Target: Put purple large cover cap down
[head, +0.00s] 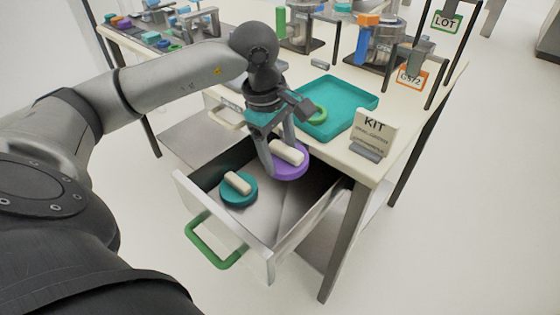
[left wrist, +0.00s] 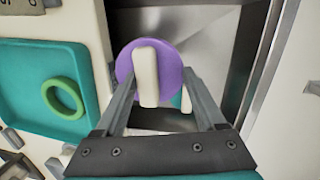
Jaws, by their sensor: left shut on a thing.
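The purple large cover cap (head: 291,168) is a round disc with a white bar handle (head: 287,152) on top. My left gripper (head: 285,158) is shut on the handle and holds the cap over the back right of the open drawer. The cap also shows between the fingers in the left wrist view (left wrist: 172,70). I cannot tell whether its underside touches the drawer floor. My right gripper is not in view.
The open drawer (head: 224,223) has a green handle and holds a teal cap (head: 238,190) at its left. Above it, the table carries a teal tray (head: 345,92) with a green ring (head: 319,113) and a KIT sign (head: 372,130). The drawer's front middle is clear.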

